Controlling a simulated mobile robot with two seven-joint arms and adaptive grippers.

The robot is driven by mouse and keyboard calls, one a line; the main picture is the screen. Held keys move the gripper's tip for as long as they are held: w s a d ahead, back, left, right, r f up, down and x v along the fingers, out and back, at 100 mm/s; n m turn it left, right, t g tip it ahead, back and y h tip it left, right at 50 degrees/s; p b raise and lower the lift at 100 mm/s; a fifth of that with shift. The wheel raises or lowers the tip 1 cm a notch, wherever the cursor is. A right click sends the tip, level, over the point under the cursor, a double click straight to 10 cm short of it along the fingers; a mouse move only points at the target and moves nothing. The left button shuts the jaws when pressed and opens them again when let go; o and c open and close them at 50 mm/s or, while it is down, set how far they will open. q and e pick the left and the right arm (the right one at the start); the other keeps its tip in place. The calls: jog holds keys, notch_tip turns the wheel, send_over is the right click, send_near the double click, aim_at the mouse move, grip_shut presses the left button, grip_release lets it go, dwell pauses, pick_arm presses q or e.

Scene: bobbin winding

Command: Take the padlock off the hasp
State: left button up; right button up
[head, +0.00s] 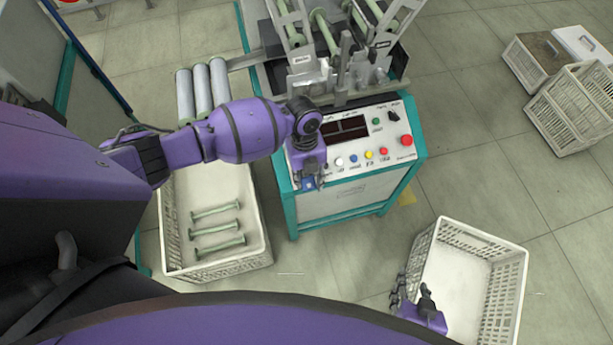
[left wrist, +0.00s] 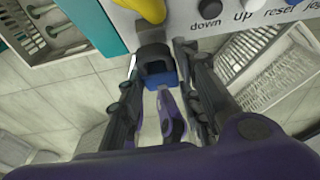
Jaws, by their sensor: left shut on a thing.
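My left gripper (head: 309,176) is in front of the machine's control panel, at its lower left edge. It is shut on a small blue padlock (left wrist: 161,79), which shows between the fingers in the left wrist view. A dark grey piece (left wrist: 155,55) sits just above the blue body, close to the panel edge. I cannot tell whether it is the hasp or the shackle, nor whether the padlock still hangs on the hasp. My right gripper (head: 414,290) is low on the right, by the left side of a white crate, with its fingers apart and nothing visible between them.
The control panel (head: 352,190) carries coloured buttons and a dark display. A white crate (head: 264,258) with several green bobbins stands at the lower left. An empty white crate (head: 513,290) stands at the lower right. More crates (head: 547,113) are at the right. Tiled floor lies between.

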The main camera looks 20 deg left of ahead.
pick_arm(q)
jog(key=shift+s+d+r+p, duration=0.2)
jog(key=shift+r+p, duration=0.15)
jog(key=shift+r, duration=0.35)
jog(key=shift+s+d+r+p, duration=0.2)
jog(key=shift+r+p, duration=0.1)
jog(key=shift+r, duration=0.2)
jog(key=shift+s+d+r+p, duration=0.1)
jog(key=shift+s+r+p, duration=0.15)
jog(key=shift+r, duration=0.2)
pick_arm(e)
jog(key=shift+t, duration=0.4)
jog(key=w+r, duration=0.1)
jog(key=r, duration=0.1)
jog(key=w+r, duration=0.1)
jog(key=w, duration=0.1)
jog(key=shift+r, duration=0.35)
